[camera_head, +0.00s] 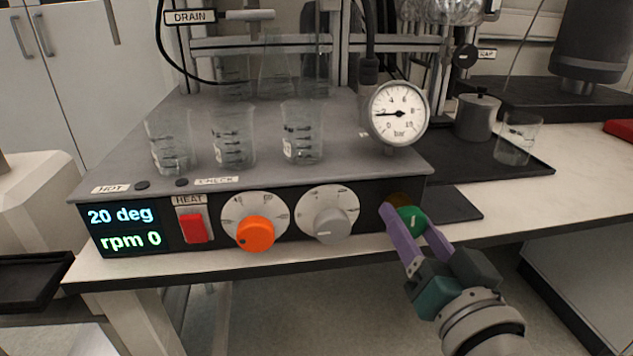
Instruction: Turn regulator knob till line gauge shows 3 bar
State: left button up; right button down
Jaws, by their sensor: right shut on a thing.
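The line gauge (399,113) is a round white dial marked in bar. It stands above the right part of the grey hotplate unit. Its dark needle points left, at about the 2 mark. The regulator knob (411,219) is green with a pale mark, on the right end of the unit's front panel. My right gripper (409,222) reaches in from the lower right. Its purple fingers are shut on the knob, one on either side, and cover part of it. My left gripper is not in view.
An orange knob (255,233), a grey knob (331,225) and a red heat switch (194,228) sit to the left on the same panel. The display (124,228) reads 20 deg and rpm 0. Glass beakers (233,137) stand on top of the unit.

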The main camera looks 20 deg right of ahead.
jog(key=m, duration=0.5)
jog(key=shift+m, duration=2.1)
jog(key=shift+c, duration=1.3)
grip_release()
jog(key=shift+s, duration=0.15)
